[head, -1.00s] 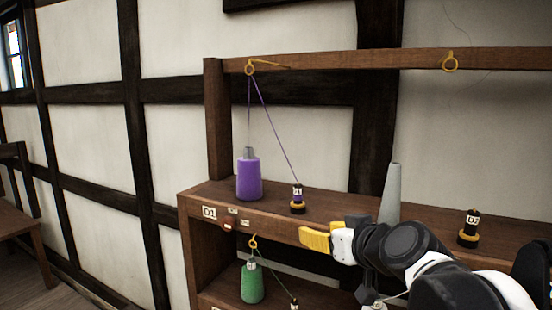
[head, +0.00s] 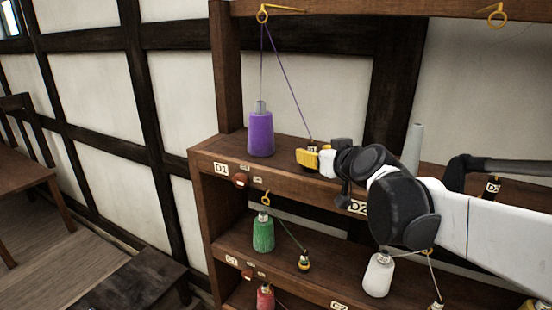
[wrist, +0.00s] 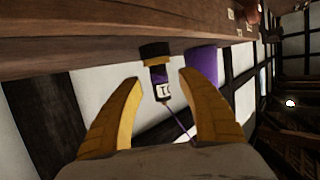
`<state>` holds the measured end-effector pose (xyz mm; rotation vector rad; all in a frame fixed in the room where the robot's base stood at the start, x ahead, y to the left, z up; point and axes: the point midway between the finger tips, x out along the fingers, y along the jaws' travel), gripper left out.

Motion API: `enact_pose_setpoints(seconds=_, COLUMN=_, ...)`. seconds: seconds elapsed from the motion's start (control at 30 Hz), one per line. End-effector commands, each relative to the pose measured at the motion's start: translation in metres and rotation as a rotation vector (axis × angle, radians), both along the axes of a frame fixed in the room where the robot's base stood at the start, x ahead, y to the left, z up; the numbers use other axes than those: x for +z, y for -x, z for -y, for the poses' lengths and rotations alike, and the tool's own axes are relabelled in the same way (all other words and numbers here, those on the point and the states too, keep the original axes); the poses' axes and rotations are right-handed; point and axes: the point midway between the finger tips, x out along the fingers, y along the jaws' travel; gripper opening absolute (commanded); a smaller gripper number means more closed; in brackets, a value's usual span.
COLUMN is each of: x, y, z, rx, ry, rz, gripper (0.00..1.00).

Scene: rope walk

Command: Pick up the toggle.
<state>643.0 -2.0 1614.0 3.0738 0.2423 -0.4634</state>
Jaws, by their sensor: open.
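A small dark toggle with a white label (head: 312,146) stands on the top shelf (head: 285,168), to the right of a purple bobbin (head: 261,133). A thin purple cord rises from it to a yellow ring (head: 262,14). My gripper (head: 306,158) is at the toggle and hides its lower part in the head view. In the wrist view the yellow fingers (wrist: 158,80) are spread and empty. The toggle (wrist: 158,73) shows in the gap between them, around and just beyond the tips; contact cannot be told. The purple bobbin (wrist: 201,64) is close behind the right finger.
Lower shelves hold a green bobbin (head: 263,233) with its own toggle (head: 304,261), a white bobbin (head: 379,275) and a red one (head: 265,297). A grey cone (head: 412,147) and another toggle (head: 492,189) stand farther right on the top shelf.

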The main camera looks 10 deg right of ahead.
Motion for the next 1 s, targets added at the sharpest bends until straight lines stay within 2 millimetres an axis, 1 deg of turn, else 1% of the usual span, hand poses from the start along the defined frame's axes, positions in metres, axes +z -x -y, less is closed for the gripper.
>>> enact_pose_setpoints(seconds=0.03, x=-0.0012, y=-0.0065, z=-0.0009, rx=0.0, ry=0.001, rz=0.0, gripper=0.47)
enact_pose_setpoints(seconds=0.1, x=-0.0034, y=-0.0118, z=-0.0018, rx=0.0, ry=0.0, rz=0.0, gripper=0.47)
enact_pose_setpoints(seconds=0.37, x=-0.0053, y=-0.0147, z=-0.0023, rx=0.0, ry=-0.001, rz=0.0, gripper=0.47)
enact_pose_setpoints(seconds=0.4, x=-0.0052, y=-0.0147, z=-0.0023, rx=0.0, ry=-0.001, rz=0.0, gripper=0.42)
enact_pose_setpoints(seconds=0.47, x=-0.0052, y=-0.0148, z=-0.0022, rx=0.0, ry=-0.001, rz=0.0, gripper=0.24)
enact_pose_setpoints(seconds=0.5, x=-0.0052, y=-0.0147, z=-0.0022, rx=0.0, ry=-0.001, rz=0.0, gripper=0.12)
enact_pose_setpoints(seconds=0.53, x=-0.0052, y=-0.0147, z=-0.0022, rx=0.0, ry=0.0, rz=0.0, gripper=0.02)
enact_pose_setpoints(seconds=0.57, x=-0.0052, y=-0.0147, z=-0.0022, rx=0.0, ry=0.0, rz=0.0, gripper=0.0)
enact_pose_setpoints(seconds=1.0, x=-0.0027, y=-0.0145, z=-0.0022, rx=0.0, ry=0.0, rz=0.0, gripper=0.0)
